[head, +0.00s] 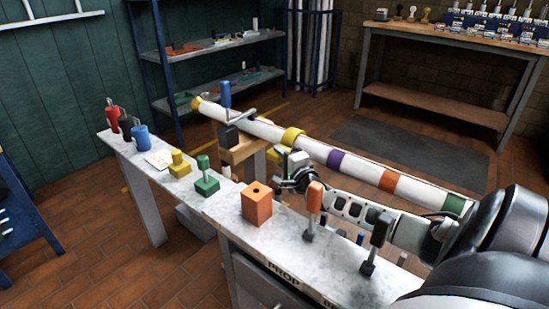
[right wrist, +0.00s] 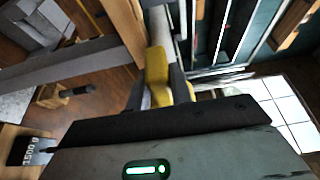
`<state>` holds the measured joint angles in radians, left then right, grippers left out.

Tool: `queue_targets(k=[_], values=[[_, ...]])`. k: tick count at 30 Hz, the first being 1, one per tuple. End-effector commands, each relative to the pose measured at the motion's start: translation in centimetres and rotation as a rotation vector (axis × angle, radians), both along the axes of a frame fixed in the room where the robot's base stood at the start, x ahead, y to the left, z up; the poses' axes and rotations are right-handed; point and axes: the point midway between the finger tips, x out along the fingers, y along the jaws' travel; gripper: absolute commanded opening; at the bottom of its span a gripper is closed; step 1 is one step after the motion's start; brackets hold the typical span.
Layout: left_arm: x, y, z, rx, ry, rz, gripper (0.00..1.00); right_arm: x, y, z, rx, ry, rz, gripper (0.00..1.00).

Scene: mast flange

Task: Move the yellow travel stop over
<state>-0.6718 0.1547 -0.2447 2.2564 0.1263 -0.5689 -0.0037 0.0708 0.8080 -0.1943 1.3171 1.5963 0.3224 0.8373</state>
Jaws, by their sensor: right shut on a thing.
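The yellow travel stop (head: 292,136) is a collar around the long white mast (head: 322,152), left of the purple band. It also shows in the right wrist view (right wrist: 158,66), between the fingers. My right gripper (head: 284,160) comes from the right along the near side of the mast and is shut on the stop's lower part. The fingers show in the right wrist view (right wrist: 160,90) on either side of the yellow piece. The exact contact is partly hidden. My left gripper is not in view.
A narrow bench (head: 220,207) in front holds an orange block (head: 257,204), a green piece (head: 207,180), a yellow piece (head: 179,165) and upright handles. A wooden stand (head: 243,150) with a blue-handled clamp (head: 225,94) is at the mast's left part. Shelves and a table stand behind.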

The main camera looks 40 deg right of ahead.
Motion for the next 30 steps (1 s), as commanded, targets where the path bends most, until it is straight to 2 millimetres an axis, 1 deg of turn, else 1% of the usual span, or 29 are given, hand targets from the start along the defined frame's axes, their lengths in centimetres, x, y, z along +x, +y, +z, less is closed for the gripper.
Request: queue_targets(k=[3, 4, 5, 6, 14, 17, 19, 23, 27, 30], values=[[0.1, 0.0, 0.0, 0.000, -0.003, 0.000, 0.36, 0.2, 0.1, 0.2, 0.001, -0.004, 0.002, 0.00], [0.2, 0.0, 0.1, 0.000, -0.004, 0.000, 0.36, 0.3, 0.1, 0.2, 0.001, -0.004, 0.003, 0.24], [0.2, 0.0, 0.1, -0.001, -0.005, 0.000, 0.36, 0.3, 0.2, 0.2, 0.001, -0.004, 0.003, 0.33], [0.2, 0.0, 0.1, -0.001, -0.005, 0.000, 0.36, 0.3, 0.2, 0.2, 0.001, -0.004, 0.003, 0.44], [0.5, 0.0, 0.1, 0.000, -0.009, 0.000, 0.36, 0.2, 0.2, 0.1, 0.001, -0.003, 0.003, 0.44], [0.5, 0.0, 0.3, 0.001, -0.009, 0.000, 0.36, -0.1, 0.2, 0.2, 0.001, -0.002, 0.003, 0.44], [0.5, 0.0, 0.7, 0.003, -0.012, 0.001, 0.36, -0.7, 0.4, 0.1, 0.001, 0.000, 0.004, 0.44], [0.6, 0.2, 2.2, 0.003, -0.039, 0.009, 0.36, -2.8, 1.0, 0.3, 0.002, 0.002, 0.004, 0.44], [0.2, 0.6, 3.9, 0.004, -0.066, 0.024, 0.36, -5.6, 1.8, 0.3, 0.002, 0.001, 0.005, 0.44], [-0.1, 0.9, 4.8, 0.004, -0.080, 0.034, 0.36, -7.5, 2.3, 0.2, 0.003, 0.001, 0.004, 0.44]])
